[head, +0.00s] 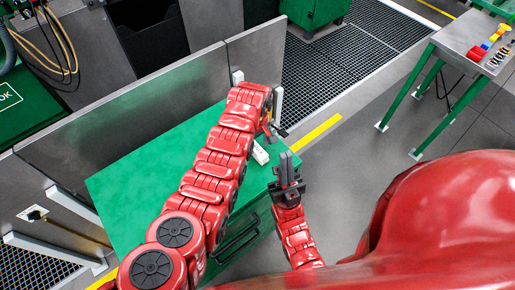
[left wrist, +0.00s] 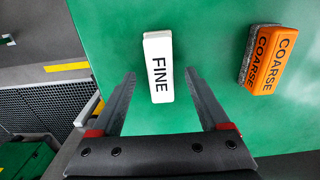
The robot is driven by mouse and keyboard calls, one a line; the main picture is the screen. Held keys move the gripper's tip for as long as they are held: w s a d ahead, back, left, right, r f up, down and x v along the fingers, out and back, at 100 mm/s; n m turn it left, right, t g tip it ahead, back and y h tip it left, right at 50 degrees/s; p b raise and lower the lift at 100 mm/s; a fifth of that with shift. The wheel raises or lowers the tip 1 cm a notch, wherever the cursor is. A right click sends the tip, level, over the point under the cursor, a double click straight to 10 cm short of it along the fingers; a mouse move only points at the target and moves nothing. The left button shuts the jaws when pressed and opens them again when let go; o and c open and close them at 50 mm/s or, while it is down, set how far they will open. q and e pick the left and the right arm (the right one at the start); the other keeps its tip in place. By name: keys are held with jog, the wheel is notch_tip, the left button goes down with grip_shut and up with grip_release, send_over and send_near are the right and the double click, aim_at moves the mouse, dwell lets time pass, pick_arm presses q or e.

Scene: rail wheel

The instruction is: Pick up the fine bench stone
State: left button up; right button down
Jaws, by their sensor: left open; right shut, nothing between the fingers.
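The fine bench stone is a white block (left wrist: 158,50) marked FINE, lying on the green bench top. It shows small in the head view (head: 261,154). My left gripper (left wrist: 161,74) is open and empty, one finger to each side of the stone's near part in the left wrist view, with gaps between. I cannot tell its height over the stone. In the head view my left gripper (head: 271,131) is just beyond the stone and partly hidden by its arm. My right gripper (head: 287,168) is shut and empty, pointing up by the bench's right edge.
An orange and grey block (left wrist: 272,58) marked COARSE lies right of the fine stone in the left wrist view. The green bench (head: 125,180) has clear room on its left. A grey panel (head: 110,125) stands behind it. A button console (head: 478,45) stands far right.

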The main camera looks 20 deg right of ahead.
pick_arm(q)
jog(key=shift+f, duration=0.8)
jog(key=shift+s, duration=0.1)
grip_shut()
